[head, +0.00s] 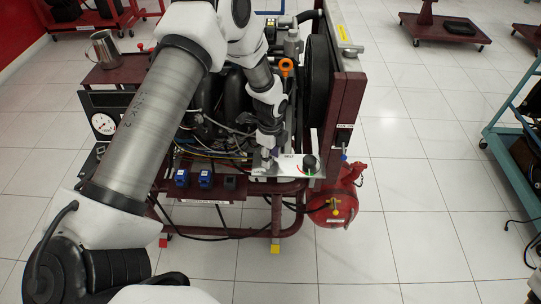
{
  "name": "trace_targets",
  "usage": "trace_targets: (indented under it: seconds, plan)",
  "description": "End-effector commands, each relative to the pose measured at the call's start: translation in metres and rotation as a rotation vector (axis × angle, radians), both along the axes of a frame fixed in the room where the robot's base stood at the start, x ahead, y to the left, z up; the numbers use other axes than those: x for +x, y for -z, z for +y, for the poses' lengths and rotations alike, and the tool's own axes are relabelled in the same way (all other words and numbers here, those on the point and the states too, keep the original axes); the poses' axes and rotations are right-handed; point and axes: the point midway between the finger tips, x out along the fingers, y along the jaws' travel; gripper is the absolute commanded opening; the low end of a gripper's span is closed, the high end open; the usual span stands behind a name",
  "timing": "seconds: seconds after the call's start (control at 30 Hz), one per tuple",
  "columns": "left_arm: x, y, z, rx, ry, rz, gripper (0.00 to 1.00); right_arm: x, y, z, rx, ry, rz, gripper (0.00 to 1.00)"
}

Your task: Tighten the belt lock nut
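My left gripper (267,157) points down at the left end of a small silver plate (288,171) on the front of the red engine trainer. A black round knob (310,163) with red and green marks beside it sits on the plate's right part. The belt lock nut cannot be made out; if it is at the plate's left end, my gripper covers it. The fingertips are too small and dark to show whether they are open, shut or touching anything. My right gripper is not in view.
A red tank (336,204) hangs at the trainer's lower right. Blue connectors (205,179) and cables lie left of the plate. A metal jug (104,49) stands on the back-left shelf. A teal cart (508,140) is at the far right. The tiled floor between is clear.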

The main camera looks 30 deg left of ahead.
Motion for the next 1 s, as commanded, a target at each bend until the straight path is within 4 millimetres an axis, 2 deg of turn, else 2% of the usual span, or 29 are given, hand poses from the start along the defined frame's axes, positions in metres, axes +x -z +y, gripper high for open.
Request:
trace_targets:
  seconds: [0.27,0.37,0.47,0.7,0.8,1.0]
  plan:
    - [0.0,0.0,0.0,0.0,-0.001,0.001,0.48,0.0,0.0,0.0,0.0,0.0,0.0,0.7]
    - [0.0,-0.008,0.0,0.0,-0.001,-0.001,0.48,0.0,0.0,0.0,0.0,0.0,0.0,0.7]
    - [0.001,-0.026,0.0,-0.001,-0.001,-0.003,0.48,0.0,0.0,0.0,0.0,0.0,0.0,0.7]
    - [0.001,-0.087,0.0,0.0,0.0,-0.002,0.48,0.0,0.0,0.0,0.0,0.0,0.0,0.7]
    - [0.001,-0.106,0.0,0.0,0.0,-0.002,0.48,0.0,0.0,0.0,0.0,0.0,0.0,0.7]
    - [0.0,-0.12,0.0,0.0,0.0,0.001,0.48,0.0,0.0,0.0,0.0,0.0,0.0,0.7]
